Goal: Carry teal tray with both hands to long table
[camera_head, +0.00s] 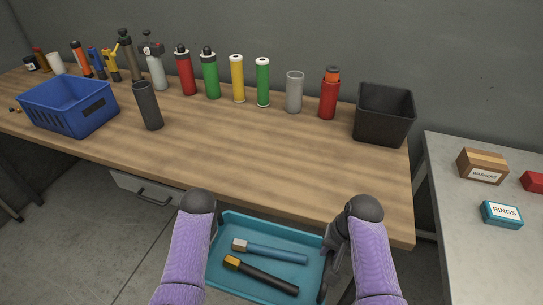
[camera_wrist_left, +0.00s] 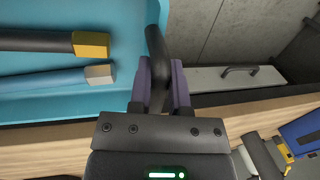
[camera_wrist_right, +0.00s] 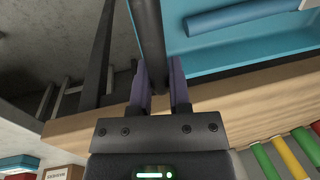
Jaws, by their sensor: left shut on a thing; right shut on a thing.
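The teal tray (camera_head: 271,225) is held in front of the near edge of the long wooden table (camera_head: 250,160). A blue-handled tool (camera_head: 270,250) and a black-handled tool with a brass-coloured head (camera_head: 262,275) lie in it. My right gripper (camera_head: 331,252) is at the tray's right end; in the right wrist view its fingers (camera_wrist_right: 162,90) are shut on the dark handle bar. In the left wrist view my left gripper (camera_wrist_left: 163,85) is shut on the other dark handle. The left fingers are hidden behind my arm in the head view.
A blue basket (camera_head: 70,106), a dark cylinder (camera_head: 148,106), several bottles along the back and a black bin (camera_head: 384,114) stand on the table. The front middle of its top is clear. A grey side table (camera_head: 470,245) with small boxes is at right.

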